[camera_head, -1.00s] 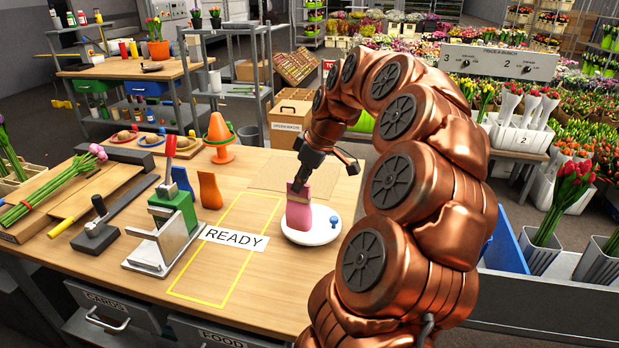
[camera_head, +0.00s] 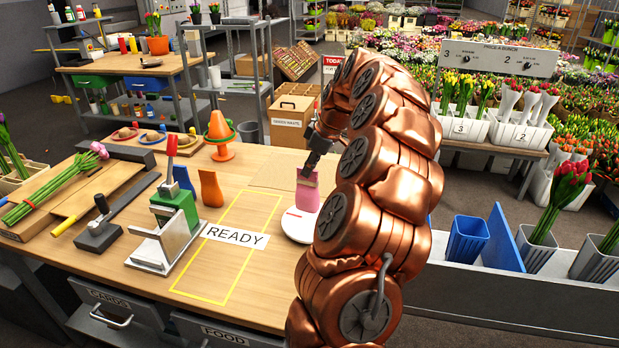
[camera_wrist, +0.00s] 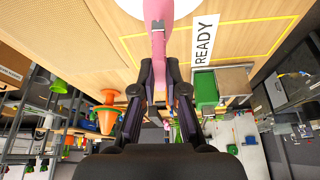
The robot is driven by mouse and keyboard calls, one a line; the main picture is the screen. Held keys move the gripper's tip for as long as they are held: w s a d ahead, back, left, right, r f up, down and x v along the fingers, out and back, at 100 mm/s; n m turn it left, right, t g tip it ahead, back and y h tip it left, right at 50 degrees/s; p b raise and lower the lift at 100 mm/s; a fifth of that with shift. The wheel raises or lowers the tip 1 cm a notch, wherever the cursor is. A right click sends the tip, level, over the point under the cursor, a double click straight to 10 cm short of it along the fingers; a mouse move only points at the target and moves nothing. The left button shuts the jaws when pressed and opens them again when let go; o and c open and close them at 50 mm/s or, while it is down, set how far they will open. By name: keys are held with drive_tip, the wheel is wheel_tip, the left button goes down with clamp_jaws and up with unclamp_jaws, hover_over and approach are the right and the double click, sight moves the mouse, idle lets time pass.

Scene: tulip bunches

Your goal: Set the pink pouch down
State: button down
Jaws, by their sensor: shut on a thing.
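The pink pouch (camera_head: 308,195) is upright at the white round plate (camera_head: 297,226), near the right side of the wooden table. My gripper (camera_head: 311,172) is shut on the top of the pouch. The wrist view shows the pouch (camera_wrist: 158,22) between my two fingers (camera_wrist: 159,68), with the white plate (camera_wrist: 180,6) beyond it. I cannot tell whether the pouch's base touches the plate. My arm hides the plate's right part. A yellow outlined area (camera_head: 205,299) with a READY label (camera_head: 235,236) lies left of the plate, with bare wood inside.
An orange pouch (camera_head: 210,188) and a blue one (camera_head: 183,180) stand left of the yellow outline. A green and white press with a red handle (camera_head: 172,222) stands further left. An orange cone (camera_head: 219,136) stands at the back.

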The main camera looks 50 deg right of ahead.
sight(310, 186)
drive_tip(key=shift+f+p, duration=0.5)
drive_tip(key=shift+f, duration=1.4)
drive_tip(key=c, duration=1.2)
unclamp_jaws()
drive_tip(key=b+v, duration=0.2)
drive_tip(key=v, duration=1)
